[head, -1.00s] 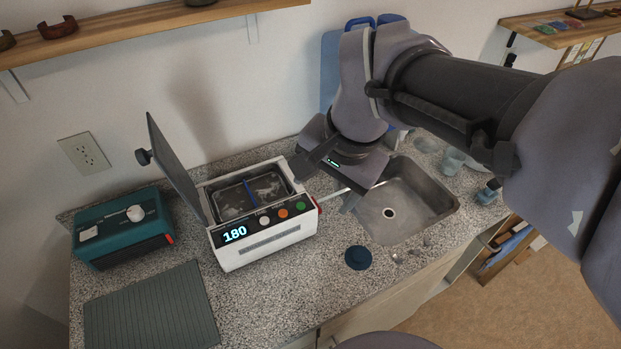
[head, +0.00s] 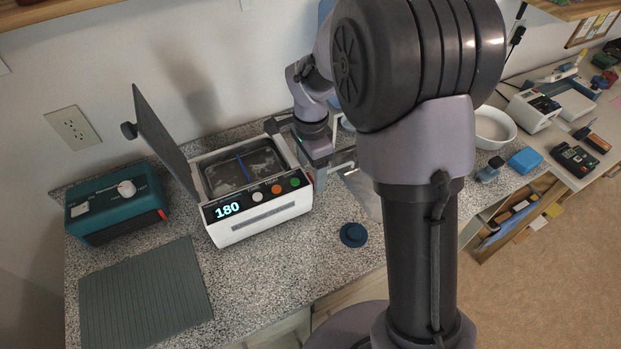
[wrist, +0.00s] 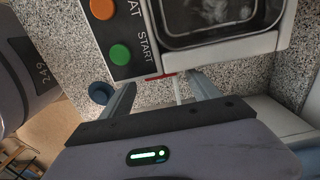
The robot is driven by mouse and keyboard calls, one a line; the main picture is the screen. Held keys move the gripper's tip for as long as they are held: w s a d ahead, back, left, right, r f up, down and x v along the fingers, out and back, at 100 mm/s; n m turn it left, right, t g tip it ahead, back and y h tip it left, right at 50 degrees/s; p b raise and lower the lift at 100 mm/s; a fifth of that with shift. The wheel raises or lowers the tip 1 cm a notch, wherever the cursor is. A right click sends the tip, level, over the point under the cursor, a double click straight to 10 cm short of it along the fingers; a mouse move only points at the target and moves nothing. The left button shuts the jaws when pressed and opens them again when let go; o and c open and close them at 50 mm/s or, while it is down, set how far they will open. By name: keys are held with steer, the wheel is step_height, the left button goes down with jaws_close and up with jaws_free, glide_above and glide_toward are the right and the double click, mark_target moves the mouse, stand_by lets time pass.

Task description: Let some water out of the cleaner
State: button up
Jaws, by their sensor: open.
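The cleaner (head: 262,227) is a white box with its dark lid (head: 165,140) raised, a display reading 180, and coloured buttons. Its tank (head: 240,172) holds liquid, with a blue strip across it. In the wrist view, a red part (wrist: 158,77) sits on the cleaner's side near the green START button, with a pale tube (wrist: 178,90) leading from it. My gripper (head: 309,172) is at the cleaner's right side. Its open, empty fingers (wrist: 164,90) lie either side of the red part and tube in the wrist view; contact cannot be told.
A teal device (head: 118,205) and a ribbed grey mat (head: 145,295) lie left of the cleaner. A dark blue round cap (head: 354,235) is on the counter in front. My arm covers most of the sink (head: 362,190). A white bowl (head: 494,127) stands farther right.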

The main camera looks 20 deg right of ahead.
steer(key=shift+f, duration=0.9)
steer(key=c, duration=1.4)
steer(key=shift+d+r+n+p, duration=0.2)
steer(key=shift+n+p, duration=0.2)
steer(key=shift+n, duration=0.4)
steer(key=shift+w+d+f+n, duration=0.1)
steer(key=shift+f+n, duration=0.05)
steer(key=shift+n, duration=0.55)
steer(key=o, duration=1.4)
